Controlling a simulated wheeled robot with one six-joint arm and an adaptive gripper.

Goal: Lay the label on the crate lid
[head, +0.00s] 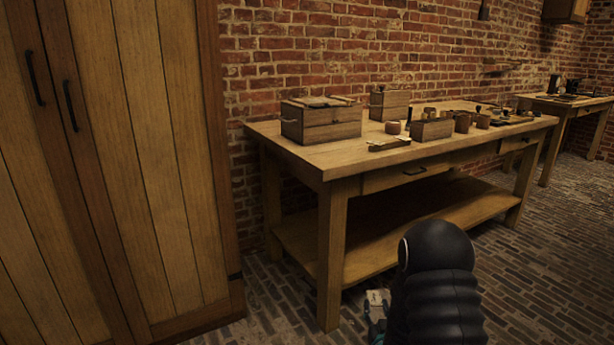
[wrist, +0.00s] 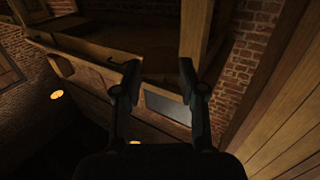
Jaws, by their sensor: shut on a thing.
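My gripper (wrist: 160,80) is low in front of the workbench. In the wrist view its two fingers stand apart, with a flat grey rectangular piece, which looks like the label (wrist: 166,105), between them. In the head view my dark arm hides most of the gripper, and a small pale patch shows beside it. A wooden crate (head: 320,126) with a rope handle stands on the left end of the bench. Its lid (head: 318,101) is on top, with slats or small items that I cannot make out. The gripper is well below and apart from the crate.
The wooden workbench (head: 345,158) has drawers and a low shelf (head: 400,235). A second box (head: 390,104), a small open box (head: 431,129) and several jars stand on it. A tall wooden cupboard (head: 165,150) is at left. The floor in front of the bench is free.

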